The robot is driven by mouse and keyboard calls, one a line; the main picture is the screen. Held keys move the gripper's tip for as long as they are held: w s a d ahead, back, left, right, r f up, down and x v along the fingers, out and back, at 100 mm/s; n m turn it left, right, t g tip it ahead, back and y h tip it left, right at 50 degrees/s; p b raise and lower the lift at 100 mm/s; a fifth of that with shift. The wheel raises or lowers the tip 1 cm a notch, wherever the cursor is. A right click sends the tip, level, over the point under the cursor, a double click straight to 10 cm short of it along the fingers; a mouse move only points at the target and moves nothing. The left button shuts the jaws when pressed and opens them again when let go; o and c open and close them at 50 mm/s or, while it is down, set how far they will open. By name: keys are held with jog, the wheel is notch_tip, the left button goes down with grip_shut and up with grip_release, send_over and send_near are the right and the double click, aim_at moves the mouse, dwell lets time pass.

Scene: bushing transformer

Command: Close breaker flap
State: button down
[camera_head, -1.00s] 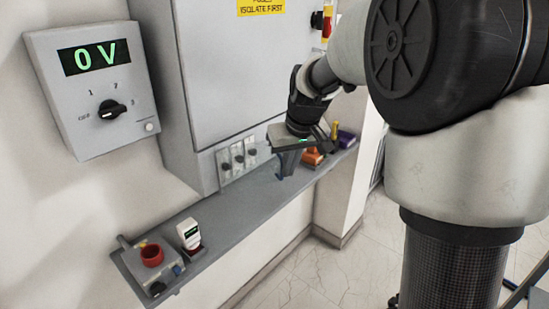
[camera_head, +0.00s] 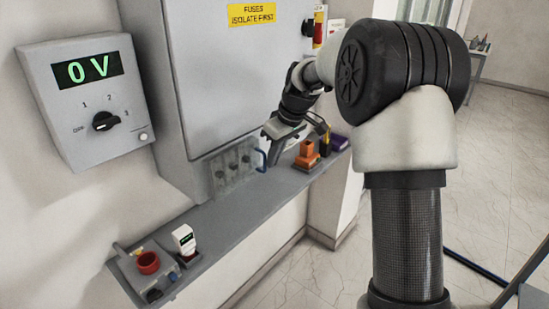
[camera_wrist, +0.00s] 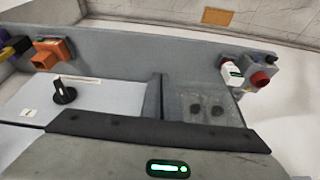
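The breaker flap (camera_head: 235,171) is a see-through panel in front of the row of breakers, below the grey cabinet door. The breaker knobs look dim behind it. It also shows in the wrist view (camera_wrist: 205,108), with two dark knobs seen through it. I cannot tell whether it is fully flush. A blue piece (camera_head: 263,160) stands at its right edge. My gripper (camera_head: 273,141) is just right of the flap, tilted downward, near the blue piece; contact is unclear. Its fingertips are hidden in the wrist view, so its opening does not show.
A grey shelf (camera_head: 215,211) runs below the cabinet. An orange block (camera_head: 307,152) and a purple one (camera_head: 340,142) stand right of my gripper. A red-button box (camera_head: 148,263) and a white meter (camera_head: 184,240) stand at its left end. The shelf middle is clear.

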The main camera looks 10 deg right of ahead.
jog(key=shift+w+a+r, duration=0.1)
jog(key=shift+r, duration=0.05)
jog(key=v, duration=1.7)
jog(key=s+a+r+m+h, duration=0.1)
jog(key=s+r+m, duration=0.1)
jog(key=s, duration=0.7)
jog(key=s+f+m+t+p, duration=0.1)
jog(key=s+f+m, duration=0.2)
jog(key=s, duration=0.8)
jog(key=s+f+m+t+h, duration=0.1)
jog(key=s+f, duration=0.4)
jog(key=s, duration=0.6)
jog(key=shift+s+f+m+h+p, duration=0.25)
jog(key=shift+f+m+h+p, duration=0.1)
jog(key=shift+m, duration=0.55)
jog(key=shift+a, duration=0.1)
